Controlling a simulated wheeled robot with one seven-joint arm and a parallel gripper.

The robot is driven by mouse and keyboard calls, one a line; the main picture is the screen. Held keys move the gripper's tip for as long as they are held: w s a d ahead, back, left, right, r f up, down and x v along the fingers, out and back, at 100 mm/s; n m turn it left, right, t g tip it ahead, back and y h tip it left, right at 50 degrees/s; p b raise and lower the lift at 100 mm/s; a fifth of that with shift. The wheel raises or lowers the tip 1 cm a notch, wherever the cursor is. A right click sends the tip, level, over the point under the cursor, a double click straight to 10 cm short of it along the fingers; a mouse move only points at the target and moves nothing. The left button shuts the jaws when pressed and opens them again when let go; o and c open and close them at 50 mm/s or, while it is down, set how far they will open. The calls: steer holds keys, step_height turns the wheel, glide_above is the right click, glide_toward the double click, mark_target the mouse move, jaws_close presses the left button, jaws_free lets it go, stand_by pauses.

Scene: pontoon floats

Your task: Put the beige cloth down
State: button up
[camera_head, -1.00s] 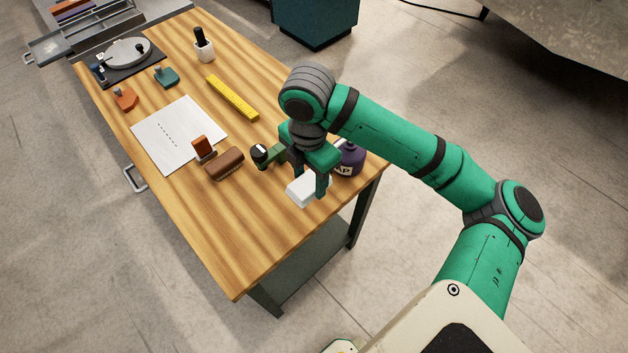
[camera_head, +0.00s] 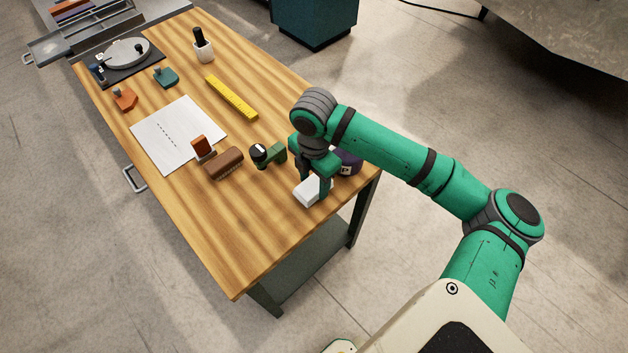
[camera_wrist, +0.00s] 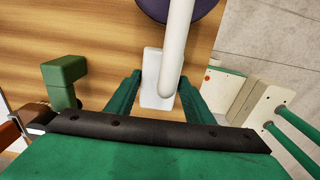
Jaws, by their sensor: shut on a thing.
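The beige cloth appears as a pale, nearly white folded block (camera_head: 308,190) at the near right part of the wooden table (camera_head: 225,225). My gripper (camera_head: 315,186) points down and is shut on it. In the wrist view the cloth (camera_wrist: 151,78) lies between the two green fingers (camera_wrist: 160,84). I cannot tell whether the cloth's underside touches the table.

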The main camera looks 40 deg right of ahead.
mark_target(313, 184)
steer(key=shift+f, duration=0.15)
steer(key=o, duration=1.1)
steer(key=shift+w, duration=0.1)
step_height(313, 184, up, 12)
steer(key=shift+r, duration=0.2)
steer(key=shift+a, duration=0.1)
